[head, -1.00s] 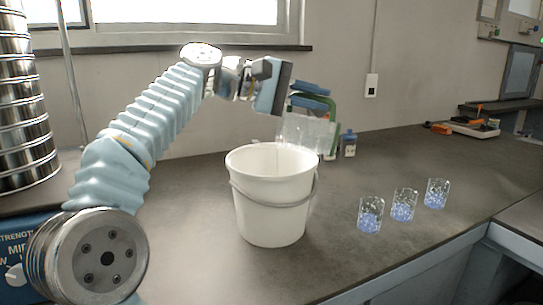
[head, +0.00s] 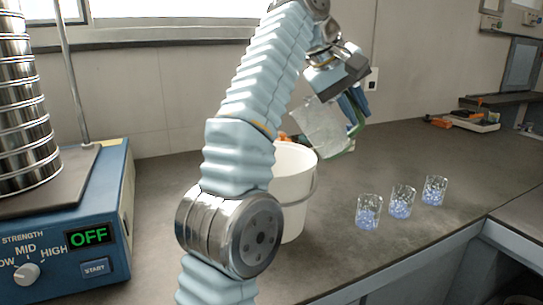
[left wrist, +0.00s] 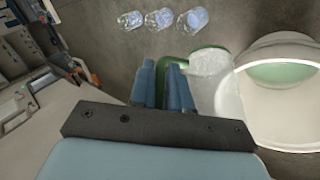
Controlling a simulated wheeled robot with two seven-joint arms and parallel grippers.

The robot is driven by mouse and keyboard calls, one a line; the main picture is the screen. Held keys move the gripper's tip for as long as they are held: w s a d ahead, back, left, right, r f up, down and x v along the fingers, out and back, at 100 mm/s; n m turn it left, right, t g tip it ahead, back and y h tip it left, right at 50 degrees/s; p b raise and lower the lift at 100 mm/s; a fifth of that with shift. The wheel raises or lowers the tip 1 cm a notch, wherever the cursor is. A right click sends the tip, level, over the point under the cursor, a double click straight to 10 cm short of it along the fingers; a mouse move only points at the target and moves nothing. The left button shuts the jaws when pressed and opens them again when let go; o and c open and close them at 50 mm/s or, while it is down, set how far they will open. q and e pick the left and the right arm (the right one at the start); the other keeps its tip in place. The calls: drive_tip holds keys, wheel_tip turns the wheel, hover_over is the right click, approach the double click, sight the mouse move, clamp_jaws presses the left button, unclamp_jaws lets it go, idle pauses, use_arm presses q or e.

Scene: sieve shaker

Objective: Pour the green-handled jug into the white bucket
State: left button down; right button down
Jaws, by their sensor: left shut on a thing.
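The jug (head: 322,127) is whitish and see-through, with a green handle (head: 353,133). My left gripper (head: 357,104) is shut on this handle and holds the jug tilted, above the table, at the upper right of the white bucket (head: 293,180). The bucket stands upright, partly hidden behind my left arm. In the left wrist view, the gripper's blue fingers (left wrist: 163,86) are at the green handle (left wrist: 178,61). There the jug (left wrist: 202,92) appears just left of the bucket (left wrist: 300,112), whose inside looks partly green. I cannot tell how much the jug holds. My right gripper is out of view.
Several glasses with blue contents (head: 402,203) stand in a row right of the bucket. A blue shaker base (head: 75,225) reading OFF, with stacked metal sieves (head: 22,110), is at the left. Orange-handled items (head: 462,120) lie far right. The table between is clear.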

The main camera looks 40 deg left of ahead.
use_arm(q)
drive_tip(key=w+d+f+m+g+y+b, duration=0.1)
drive_tip(key=d+f+y, duration=0.4)
drive_tip(key=f, duration=0.6)
drive_tip(key=shift+w+m+g+y+b, duration=0.3)
drive_tip(key=shift+w+g+y+b, duration=0.3)
drive_tip(key=shift+g+b, duration=0.4)
drive_tip(key=shift+d, duration=0.1)
